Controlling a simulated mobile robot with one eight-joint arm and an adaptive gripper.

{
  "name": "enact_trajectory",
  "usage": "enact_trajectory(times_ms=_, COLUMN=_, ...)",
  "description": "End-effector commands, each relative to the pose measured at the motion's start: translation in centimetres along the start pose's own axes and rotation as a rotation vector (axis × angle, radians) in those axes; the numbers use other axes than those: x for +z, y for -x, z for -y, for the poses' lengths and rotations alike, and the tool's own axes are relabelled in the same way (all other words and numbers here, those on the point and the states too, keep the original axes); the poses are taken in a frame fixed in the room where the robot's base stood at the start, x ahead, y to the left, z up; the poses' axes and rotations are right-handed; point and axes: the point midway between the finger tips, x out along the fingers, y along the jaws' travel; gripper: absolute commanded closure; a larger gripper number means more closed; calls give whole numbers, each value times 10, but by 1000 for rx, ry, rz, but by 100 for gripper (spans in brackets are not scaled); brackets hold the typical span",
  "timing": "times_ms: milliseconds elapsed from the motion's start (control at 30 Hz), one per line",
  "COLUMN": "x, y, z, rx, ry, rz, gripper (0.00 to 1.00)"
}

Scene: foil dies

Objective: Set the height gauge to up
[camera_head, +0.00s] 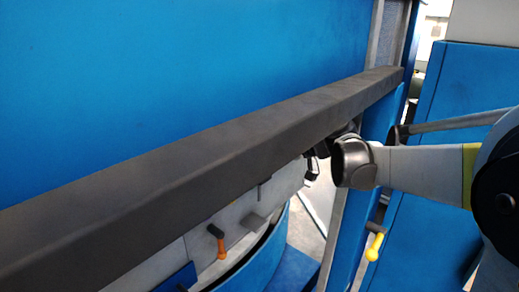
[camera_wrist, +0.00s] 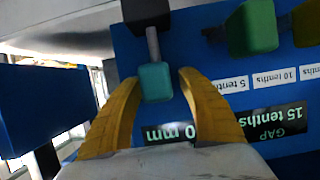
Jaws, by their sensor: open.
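In the wrist view, a teal knob (camera_wrist: 155,82) sits on the end of a grey rod (camera_wrist: 152,45) that comes out of a dark mount (camera_wrist: 146,12). My gripper (camera_wrist: 158,76) is open, with its two yellow fingers on either side of the knob. I cannot tell whether either finger touches it. No label in view names the height gauge, so I cannot tell whether this knob belongs to it. In the head view, the end of my arm reaches behind the dark beam, and the fingers and knob are not clearly visible.
A green knob (camera_wrist: 253,25) is at the upper right of the blue panel. Inverted labels include a GAP display (camera_wrist: 275,122). In the head view, the dark beam (camera_head: 200,165) crosses before the blue machine. An orange-handled lever (camera_head: 219,243) and a yellow handle (camera_head: 374,246) are below.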

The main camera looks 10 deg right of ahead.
Motion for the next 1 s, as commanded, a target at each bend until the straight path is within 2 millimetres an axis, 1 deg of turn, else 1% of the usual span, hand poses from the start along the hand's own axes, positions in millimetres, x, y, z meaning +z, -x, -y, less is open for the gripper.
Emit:
enact_trajectory(times_ms=167, x=0, y=34, z=0, rx=3, ry=-1, rz=0, gripper=53)
enact_trajectory(times_ms=300, x=0, y=66, z=-1, rx=5, ry=-2, rz=-1, gripper=53)
enact_trajectory(times_ms=400, x=0, y=86, z=0, rx=4, ry=-2, rz=-1, gripper=53)
enact_trajectory(times_ms=500, x=0, y=101, z=0, rx=3, ry=-1, rz=0, gripper=53)
enact_trajectory(times_ms=600, x=0, y=110, z=0, rx=2, ry=-1, rz=0, gripper=53)
enact_trajectory(times_ms=700, x=0, y=113, z=0, rx=1, ry=-1, rz=-1, gripper=53)
enact_trajectory(times_ms=1000, x=0, y=113, z=0, rx=0, ry=0, rz=-1, gripper=53)
